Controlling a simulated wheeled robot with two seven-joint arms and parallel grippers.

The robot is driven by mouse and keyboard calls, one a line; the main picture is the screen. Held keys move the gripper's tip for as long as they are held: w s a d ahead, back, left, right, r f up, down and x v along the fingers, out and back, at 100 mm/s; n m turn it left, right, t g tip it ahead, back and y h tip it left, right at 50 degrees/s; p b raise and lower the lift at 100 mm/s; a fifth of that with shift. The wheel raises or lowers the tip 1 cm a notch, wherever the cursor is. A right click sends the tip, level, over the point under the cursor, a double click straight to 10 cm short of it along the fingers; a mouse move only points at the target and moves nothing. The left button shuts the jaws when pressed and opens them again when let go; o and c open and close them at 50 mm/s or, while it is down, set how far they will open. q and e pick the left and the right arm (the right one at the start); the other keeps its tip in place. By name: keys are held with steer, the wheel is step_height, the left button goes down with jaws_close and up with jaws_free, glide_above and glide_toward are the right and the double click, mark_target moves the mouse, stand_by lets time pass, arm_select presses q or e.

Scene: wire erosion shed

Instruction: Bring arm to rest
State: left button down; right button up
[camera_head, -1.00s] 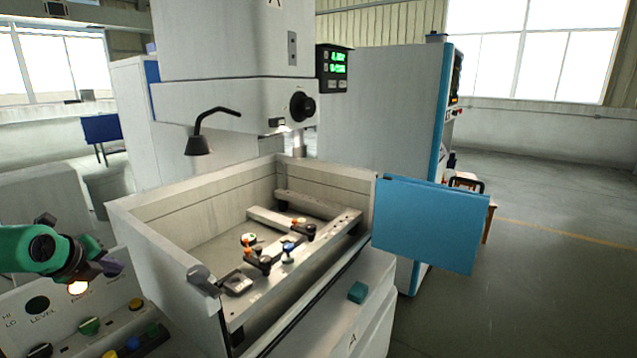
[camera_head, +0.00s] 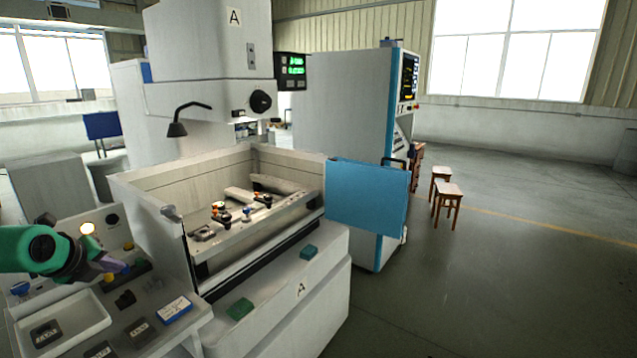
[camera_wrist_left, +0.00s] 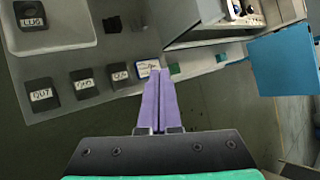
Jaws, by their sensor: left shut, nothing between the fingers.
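My left gripper (camera_head: 117,266) is at the left of the head view, on the green and dark arm that comes in from the left edge. Its purple fingers lie together in the left wrist view (camera_wrist_left: 158,85), with nothing between them. In the head view it overlaps the panel of buttons and trays; whether it touches anything there cannot be told. In the wrist view the fingers appear against the dark floor and the panel's edge. My right gripper is in neither view.
The machine's open tank (camera_head: 150,204) stands right of the gripper, its blue door (camera_head: 367,195) swung out. A tray (camera_head: 85,312) and labelled black blocks (camera_wrist_left: 40,95) lie on the panel. Two wooden stools (camera_head: 448,190) stand at the right, with open floor (camera_head: 500,290) before them.

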arm_select(q)
steer(key=w+d+f+n+t+h+b, duration=0.1)
steer(key=d+f+n+h+b, duration=0.1)
steer(key=d+f+h, duration=0.5)
steer(key=w+d+f+n+t+b, duration=0.15)
steer(key=d+f, duration=0.25)
steer(key=f, duration=0.7)
steer(key=s+a+f+n+y+b, duration=0.15)
steer(key=f+n, duration=0.25)
steer(key=f, duration=0.5)
steer(key=s+f+n+y+b, duration=0.1)
steer(key=s+f+n, duration=0.2)
steer(key=f, duration=0.5)
steer(key=s+a+f+n+y+b, duration=0.1)
steer(key=s+f+n+y, duration=0.2)
steer(key=f, duration=0.6)
steer(key=s+d+f+n+g+b, duration=0.25)
steer(key=s+f+n+g, duration=0.4)
steer(key=s+f, duration=1.5)
steer(key=s+d+f+n+g, duration=0.1)
steer(key=s+d+f+g, duration=0.1)
steer(key=s, duration=0.7)
steer(key=s+d+f+n+g, duration=0.2)
steer(key=s+d+f, duration=0.3)
steer(key=s, duration=0.5)
steer(key=shift+s+f, duration=0.25)
steer(key=shift+f, duration=0.3)
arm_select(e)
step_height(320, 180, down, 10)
